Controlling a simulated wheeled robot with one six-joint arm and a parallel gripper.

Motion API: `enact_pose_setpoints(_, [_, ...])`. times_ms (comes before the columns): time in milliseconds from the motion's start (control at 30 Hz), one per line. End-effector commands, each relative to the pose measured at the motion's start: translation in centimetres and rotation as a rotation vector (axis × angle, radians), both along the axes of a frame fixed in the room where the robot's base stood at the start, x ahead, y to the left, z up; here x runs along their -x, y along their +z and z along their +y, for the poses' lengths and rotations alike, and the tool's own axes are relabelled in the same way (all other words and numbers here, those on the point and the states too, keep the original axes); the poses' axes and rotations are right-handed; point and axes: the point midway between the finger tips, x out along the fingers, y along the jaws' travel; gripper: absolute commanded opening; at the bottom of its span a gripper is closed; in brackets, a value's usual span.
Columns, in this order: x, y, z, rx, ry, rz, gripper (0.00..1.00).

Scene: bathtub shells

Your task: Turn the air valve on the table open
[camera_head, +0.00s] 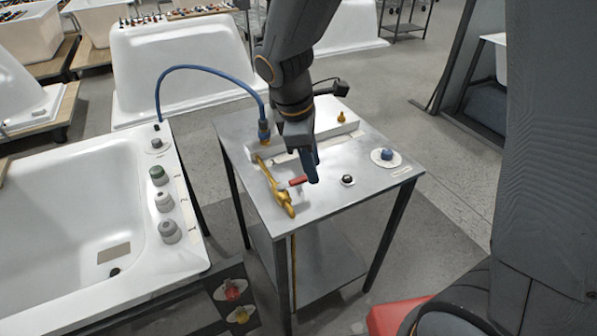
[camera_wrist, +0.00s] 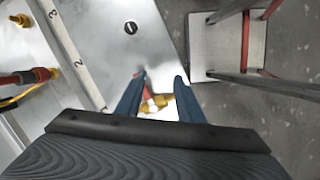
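The air valve is a brass fitting (camera_head: 281,194) with a short red handle (camera_head: 298,181), near the front left of the metal table (camera_head: 345,190). The brass part (camera_wrist: 162,100) also shows in the wrist view, with a bit of red and white beside it. My gripper (camera_head: 312,170) points down over the table, close to the red handle. In the wrist view its two blue fingers (camera_wrist: 158,88) are apart, with part of the valve seen between them. I cannot tell whether a finger touches the handle. The brass part's lower side is hidden by the gripper body in the wrist view.
A blue hose (camera_head: 205,68) arches from the fitting at the table's back left. A white box (camera_head: 334,116) lies along the table's back. A dark knob (camera_head: 347,180) and a blue knob (camera_head: 386,154) sit to the right. A white tub (camera_head: 70,235) stands left.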

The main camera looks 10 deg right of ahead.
Motion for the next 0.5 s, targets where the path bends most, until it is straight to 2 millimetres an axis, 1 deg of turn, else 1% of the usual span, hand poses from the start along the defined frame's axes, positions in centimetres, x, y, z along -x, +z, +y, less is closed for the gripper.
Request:
enact_pose_setpoints(33, [-1.0, 0.0, 1.7, 0.045, 0.152, 0.025, 0.34])
enact_pose_setpoints(100, [-2.1, 0.2, 3.3, 0.102, 0.322, 0.054, 0.34])
enact_pose_setpoints(200, [-3.0, 0.5, 4.8, 0.16, 0.483, 0.084, 0.34])
enact_pose_setpoints(300, [-3.5, 0.4, 5.4, 0.187, 0.555, 0.098, 0.34])
enact_pose_setpoints(367, [-3.6, 0.1, 5.3, 0.192, 0.566, 0.102, 0.34])
enact_pose_setpoints(500, [-3.8, -1.4, 4.6, 0.192, 0.563, 0.104, 0.34])
